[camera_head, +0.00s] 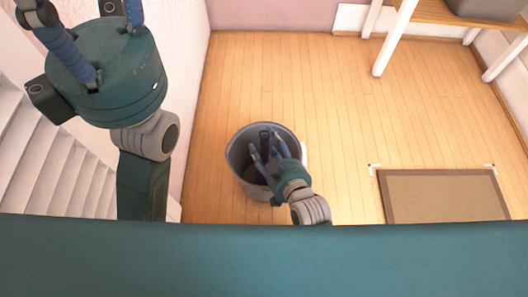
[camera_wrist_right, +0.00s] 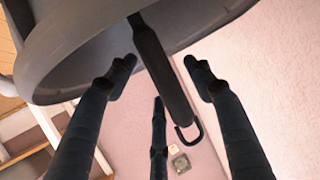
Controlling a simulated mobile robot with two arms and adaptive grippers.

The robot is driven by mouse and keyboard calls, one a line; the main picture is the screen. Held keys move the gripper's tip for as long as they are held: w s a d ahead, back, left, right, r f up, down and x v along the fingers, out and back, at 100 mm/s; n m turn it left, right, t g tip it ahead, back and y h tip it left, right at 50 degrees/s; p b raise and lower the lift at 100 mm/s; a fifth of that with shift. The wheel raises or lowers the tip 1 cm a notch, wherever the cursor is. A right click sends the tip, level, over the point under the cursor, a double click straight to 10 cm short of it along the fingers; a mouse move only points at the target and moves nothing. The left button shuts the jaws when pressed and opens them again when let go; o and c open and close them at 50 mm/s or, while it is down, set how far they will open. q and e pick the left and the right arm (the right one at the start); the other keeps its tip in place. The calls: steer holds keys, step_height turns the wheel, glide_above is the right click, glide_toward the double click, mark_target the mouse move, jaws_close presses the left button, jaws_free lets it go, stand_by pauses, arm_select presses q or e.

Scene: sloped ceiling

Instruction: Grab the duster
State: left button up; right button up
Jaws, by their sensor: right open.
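The duster shows in the right wrist view as a dark handle (camera_wrist_right: 160,70) with a hook at its end, coming out past the rim of a grey bin (camera_wrist_right: 60,60). In the head view a dark part of it (camera_head: 265,133) shows at the bin (camera_head: 238,160). Its head is hidden. My right gripper (camera_head: 263,152) is over the bin's opening. In the wrist view its spread fingers (camera_wrist_right: 160,75) stand around the handle, apart from it. My left gripper (camera_head: 80,35) is raised at the upper left, its fingertips partly out of frame.
The bin stands on a wooden floor (camera_head: 340,110) near a white wall. White stairs (camera_head: 50,150) are at the left. A mat (camera_head: 440,195) lies at the right, and a wooden table with white legs (camera_head: 395,35) stands at the upper right. The floor between is clear.

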steer(key=shift+w+a, duration=0.1)
jaws_close()
steer(key=shift+r, duration=0.15)
